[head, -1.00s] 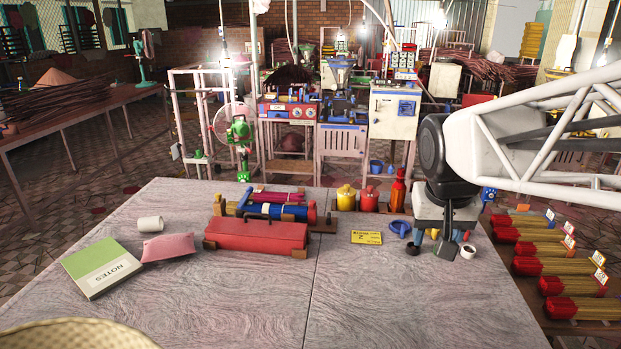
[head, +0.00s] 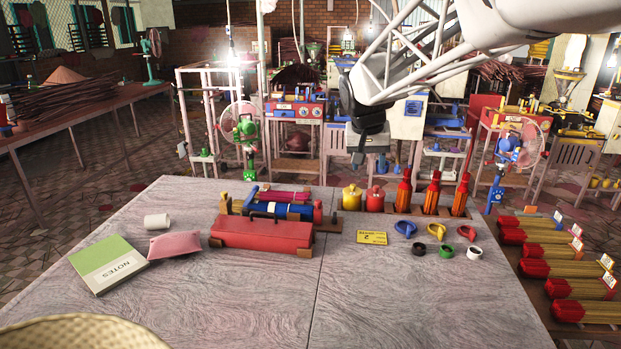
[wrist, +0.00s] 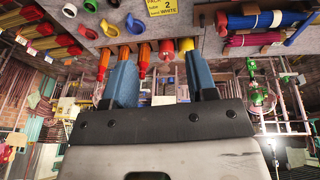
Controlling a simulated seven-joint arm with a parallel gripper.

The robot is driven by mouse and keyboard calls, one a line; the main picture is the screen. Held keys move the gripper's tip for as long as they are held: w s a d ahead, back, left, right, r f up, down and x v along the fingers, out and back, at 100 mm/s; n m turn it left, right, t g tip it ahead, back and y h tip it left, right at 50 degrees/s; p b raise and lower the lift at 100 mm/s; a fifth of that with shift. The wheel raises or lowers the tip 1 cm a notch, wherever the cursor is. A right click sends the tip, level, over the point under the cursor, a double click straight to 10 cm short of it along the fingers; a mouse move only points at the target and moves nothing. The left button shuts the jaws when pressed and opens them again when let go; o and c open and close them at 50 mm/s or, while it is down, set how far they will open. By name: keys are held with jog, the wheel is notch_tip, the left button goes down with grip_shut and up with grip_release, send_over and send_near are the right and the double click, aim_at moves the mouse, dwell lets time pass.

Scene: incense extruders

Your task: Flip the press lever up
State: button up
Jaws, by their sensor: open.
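I cannot clearly pick out a press lever in either view. Three orange-red bottle-shaped pieces, the middle one (head: 432,195) among them, stand upright in a wooden rack at the table's back right. They may be the extruders, but I cannot tell. My gripper (head: 370,163) hangs in the air near the table's back edge, above the yellow jar (head: 352,199) and red jar (head: 375,200). In the wrist view my gripper (wrist: 160,55) has its two blue fingers spread apart with nothing visibly held between them.
A red long box (head: 262,233) lies left of centre in front of coloured rolls. A yellow card (head: 372,238), coloured rings and small cups lie to the right. A notebook (head: 108,265), pink pouch (head: 174,246) and white cup (head: 157,221) lie left. The front table is clear.

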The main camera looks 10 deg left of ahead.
jog(key=w+a+f, duration=0.3)
jog(key=w+a, duration=0.7)
jog(key=w, duration=0.1)
jog(key=t, duration=0.1)
send_over(251, 196)
jog(key=w+a, duration=0.2)
jog(key=w, duration=0.1)
notch_tip(251, 196, down, 17)
jog(key=shift+w+d+h, duration=0.2)
jog(key=shift+h, duration=0.1)
jog(key=shift+x, duration=3.85)
jog(key=shift+w, duration=0.15)
grip_shut()
